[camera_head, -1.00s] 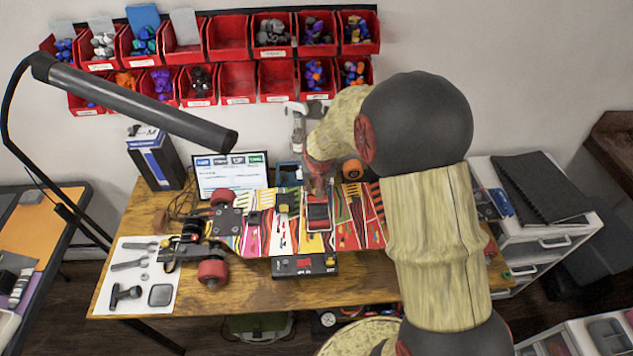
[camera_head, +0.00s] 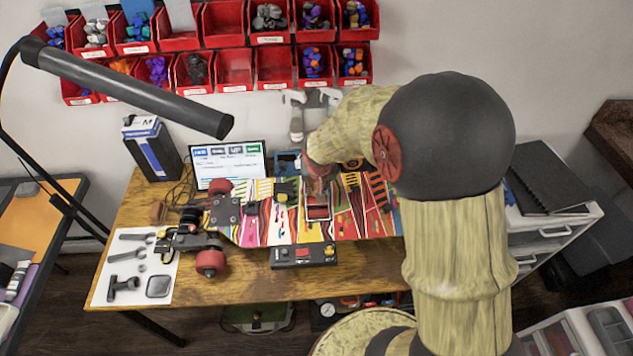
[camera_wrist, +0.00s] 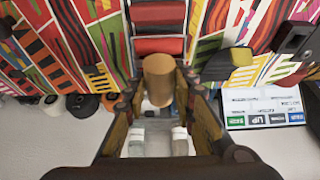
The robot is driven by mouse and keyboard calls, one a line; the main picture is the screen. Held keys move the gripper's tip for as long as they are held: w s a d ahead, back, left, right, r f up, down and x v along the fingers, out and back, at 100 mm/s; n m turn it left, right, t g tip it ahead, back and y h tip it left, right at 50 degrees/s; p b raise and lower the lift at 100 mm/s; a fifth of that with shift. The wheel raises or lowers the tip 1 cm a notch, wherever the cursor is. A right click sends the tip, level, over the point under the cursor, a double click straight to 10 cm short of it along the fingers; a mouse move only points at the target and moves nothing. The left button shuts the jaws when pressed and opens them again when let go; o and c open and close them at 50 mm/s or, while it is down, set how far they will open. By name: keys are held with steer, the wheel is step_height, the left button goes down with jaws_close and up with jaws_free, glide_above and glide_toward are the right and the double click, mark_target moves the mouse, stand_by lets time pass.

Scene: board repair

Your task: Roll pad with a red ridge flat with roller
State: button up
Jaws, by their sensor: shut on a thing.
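A skateboard deck (camera_head: 350,226) with a bright striped pattern lies across the table with its wheels up. A dark, square pad (camera_head: 328,212) with a red band lies on it; the red band (camera_wrist: 158,46) also shows in the wrist view, with a brown band beyond it. My gripper (camera_head: 318,184) points down just above the pad. In the wrist view, my gripper (camera_wrist: 160,98) is shut around the roller, whose tan rounded handle (camera_wrist: 159,72) shows between the fingers. I cannot tell whether the roller's drum touches the pad.
A black control box (camera_head: 303,255) sits in front of the deck. A truck with red wheels (camera_head: 210,260) stands at its left end. A screen (camera_head: 228,165) and blue box (camera_head: 152,150) stand behind. A white tool sheet (camera_head: 110,290) lies at the left. A lamp (camera_head: 130,88) overhangs.

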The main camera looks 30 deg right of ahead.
steer(key=shift+r, duration=0.15)
steer(key=shift+r+p, duration=2.3)
steer(key=shift+r, duration=1.15)
steer(key=shift+f, duration=0.1)
